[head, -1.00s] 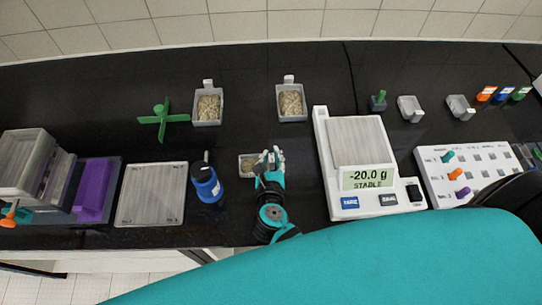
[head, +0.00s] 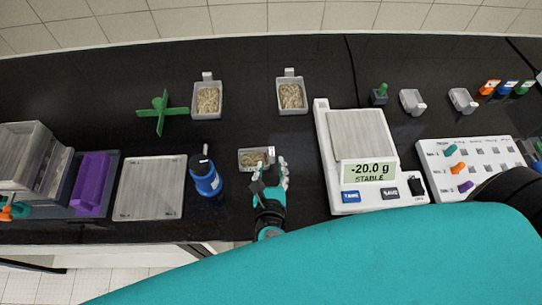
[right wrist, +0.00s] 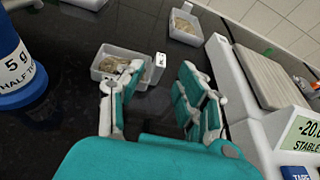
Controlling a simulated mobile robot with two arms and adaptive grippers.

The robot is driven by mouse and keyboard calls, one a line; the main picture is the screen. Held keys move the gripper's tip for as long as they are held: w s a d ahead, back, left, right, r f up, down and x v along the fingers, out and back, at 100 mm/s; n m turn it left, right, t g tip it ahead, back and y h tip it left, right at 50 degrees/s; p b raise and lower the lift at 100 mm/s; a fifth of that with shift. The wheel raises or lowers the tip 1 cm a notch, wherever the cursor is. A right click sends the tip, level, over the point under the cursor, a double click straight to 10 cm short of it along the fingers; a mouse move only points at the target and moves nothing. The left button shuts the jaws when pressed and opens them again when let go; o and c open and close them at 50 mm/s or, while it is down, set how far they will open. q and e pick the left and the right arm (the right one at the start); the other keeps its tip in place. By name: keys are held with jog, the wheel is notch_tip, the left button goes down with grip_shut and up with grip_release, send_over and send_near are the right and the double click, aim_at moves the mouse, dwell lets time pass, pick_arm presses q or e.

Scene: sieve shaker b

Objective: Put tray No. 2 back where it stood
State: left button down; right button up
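A small grey tray (head: 244,162) with pale brown grains sits on the black bench, its tab pointing right. It also shows in the right wrist view (right wrist: 102,74), where the mark on its white tab is too small to read. My right gripper (head: 272,170) is just right of and in front of this tray. Its fingers stand apart in the right wrist view (right wrist: 158,98), with nothing between them and the tray beyond them. Two more grain-filled trays stand farther back, one at left (head: 207,113) and one at right (head: 291,110); I cannot read their tabs. My left gripper is out of view.
A blue 5 g weight bottle (head: 206,182) stands left of the front tray. A balance (head: 362,150) reading -20.0 g stands at right. A green cross-shaped piece (head: 160,112), a flat pale plate (head: 150,188) and a pegged board (head: 480,158) lie around. Bench between the rear trays is clear.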

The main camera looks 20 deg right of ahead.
jog(key=shift+b+v, duration=0.35)
jog(key=shift+v, duration=2)
